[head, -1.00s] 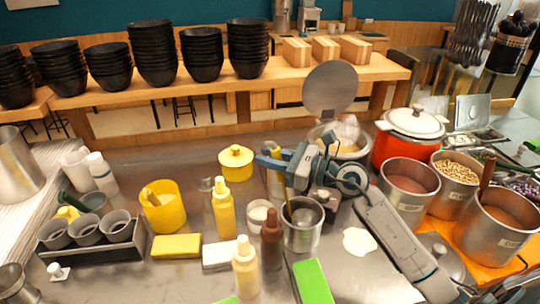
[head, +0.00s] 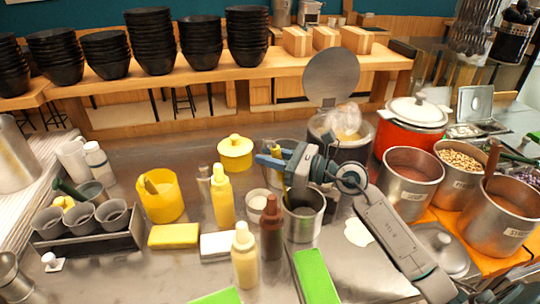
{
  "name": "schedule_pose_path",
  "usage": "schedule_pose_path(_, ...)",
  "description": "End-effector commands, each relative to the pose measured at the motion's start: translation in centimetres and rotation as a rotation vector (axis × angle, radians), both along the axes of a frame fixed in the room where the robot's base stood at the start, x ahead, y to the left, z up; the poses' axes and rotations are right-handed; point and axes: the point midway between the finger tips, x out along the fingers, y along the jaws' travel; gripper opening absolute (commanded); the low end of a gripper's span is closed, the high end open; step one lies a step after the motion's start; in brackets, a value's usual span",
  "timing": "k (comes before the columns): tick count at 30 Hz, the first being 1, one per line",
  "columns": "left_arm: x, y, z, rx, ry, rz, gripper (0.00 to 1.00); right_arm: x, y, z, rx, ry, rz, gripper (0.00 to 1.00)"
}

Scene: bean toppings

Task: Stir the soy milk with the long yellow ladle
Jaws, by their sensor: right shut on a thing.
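My right gripper (head: 272,163) reaches in from the right and is shut on the thin yellow handle of the long ladle (head: 287,188). The handle runs down toward the open metal pot (head: 304,225) on the counter, and its lower end is out of sight at the pot. I cannot make out the ladle's bowl or the soy milk inside this pot. The gripper is just above the pot's rim, at its left side. My left gripper is not in view.
Sauce bottles (head: 270,230) stand close to the left of the pot, with a white cup (head: 257,200) beside them. A red pot (head: 411,138) and metal pots (head: 408,190) crowd the right. A white spill (head: 358,232) lies right of the pot.

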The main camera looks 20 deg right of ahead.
Motion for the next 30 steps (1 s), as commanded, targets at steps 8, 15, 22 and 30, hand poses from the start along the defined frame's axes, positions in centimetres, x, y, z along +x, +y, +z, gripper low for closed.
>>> schedule_pose_path(8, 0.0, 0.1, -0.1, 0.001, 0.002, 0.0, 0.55, 0.0, 0.0, -0.1, 0.0, 0.0, -0.001, 0.0)
schedule_pose_path(15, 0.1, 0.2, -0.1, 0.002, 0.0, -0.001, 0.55, 0.0, 0.0, -0.1, 0.0, 0.0, -0.001, 0.49)
schedule_pose_path(22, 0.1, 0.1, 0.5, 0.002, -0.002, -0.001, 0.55, 0.1, 0.1, 0.5, 0.001, -0.001, -0.001, 0.49)
schedule_pose_path(30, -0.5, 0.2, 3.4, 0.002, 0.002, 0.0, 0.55, 0.5, 0.6, 3.9, 0.001, -0.002, -0.001, 0.49)
